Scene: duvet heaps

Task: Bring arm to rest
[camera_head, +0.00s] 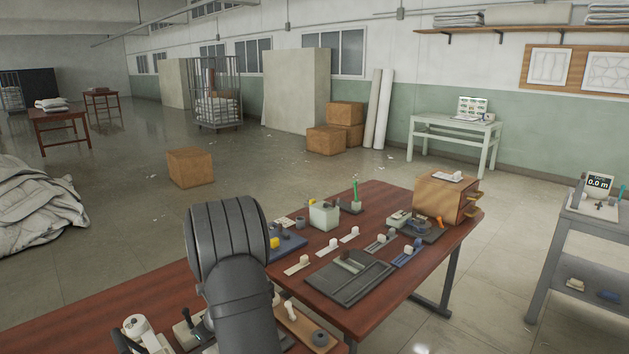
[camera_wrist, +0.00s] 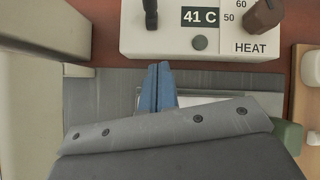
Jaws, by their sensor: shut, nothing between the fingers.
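My arm, dark grey and ribbed, rises in the foreground of the head view over the red-brown table (camera_head: 392,203). Its gripper end is hidden there. In the wrist view, the two blue fingers of my gripper (camera_wrist: 158,88) stand side by side, shut with nothing between them. They point towards a white box (camera_wrist: 165,42) with a "41 C" display, a "HEAT" label and dark knobs. A grey flap with several dark studs (camera_wrist: 170,125) covers the lower part of that view. I cannot tell whether the fingertips touch anything below.
The table carries a dark grey tray (camera_head: 347,277), a white block (camera_head: 324,215), a cardboard drawer box (camera_head: 445,195) and several small fixtures. A grey stand (camera_head: 575,235) is at right. A pale duvet heap (camera_head: 35,210) lies on the floor at left. A pale block (camera_wrist: 28,110) fills the wrist view's left side.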

